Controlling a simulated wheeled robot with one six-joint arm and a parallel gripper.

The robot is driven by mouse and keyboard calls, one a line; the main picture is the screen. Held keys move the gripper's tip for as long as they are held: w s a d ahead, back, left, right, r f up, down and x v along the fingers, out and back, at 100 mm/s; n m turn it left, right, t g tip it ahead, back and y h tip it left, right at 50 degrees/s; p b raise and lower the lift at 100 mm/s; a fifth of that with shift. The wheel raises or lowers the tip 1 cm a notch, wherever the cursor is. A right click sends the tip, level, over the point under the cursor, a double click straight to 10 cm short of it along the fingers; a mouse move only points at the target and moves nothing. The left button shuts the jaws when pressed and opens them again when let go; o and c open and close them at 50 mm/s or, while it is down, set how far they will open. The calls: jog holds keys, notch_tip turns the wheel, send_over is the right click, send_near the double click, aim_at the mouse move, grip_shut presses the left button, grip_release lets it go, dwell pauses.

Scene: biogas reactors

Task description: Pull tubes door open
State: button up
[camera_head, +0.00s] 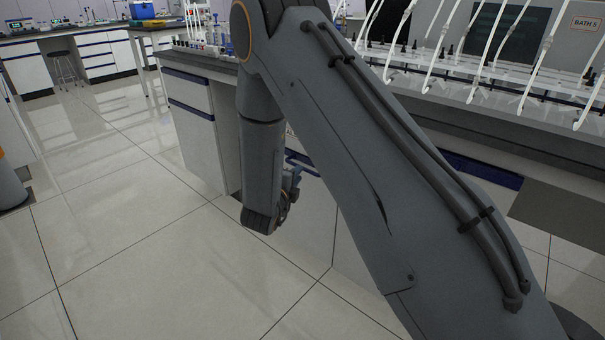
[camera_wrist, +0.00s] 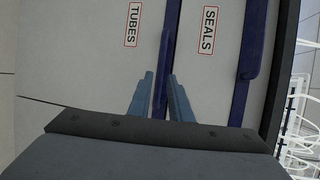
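In the wrist view, the tubes door (camera_wrist: 85,60) is a pale panel with a red-framed "TUBES" label (camera_wrist: 133,24), turned sideways in the picture. A dark blue handle strip (camera_wrist: 166,50) runs along its edge, beside the "SEALS" panel (camera_wrist: 205,75). The tubes door looks shut. My gripper (camera_wrist: 160,82) is open, with one blue-grey finger on each side of the handle strip. Whether the fingers touch it, I cannot tell. In the head view, my gripper (camera_head: 291,184) is low by the cabinet front, largely hidden behind my arm.
A second blue handle (camera_wrist: 250,40) lies along the seals panel's far edge. Above the cabinet, the bench top (camera_head: 470,110) carries racks and hanging white tubes (camera_head: 435,45). The tiled floor (camera_head: 130,260) at left is clear. A stool (camera_head: 62,65) stands far back.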

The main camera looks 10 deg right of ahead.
jog(key=b+x, duration=0.1)
jog(key=x, duration=0.6)
grip_shut()
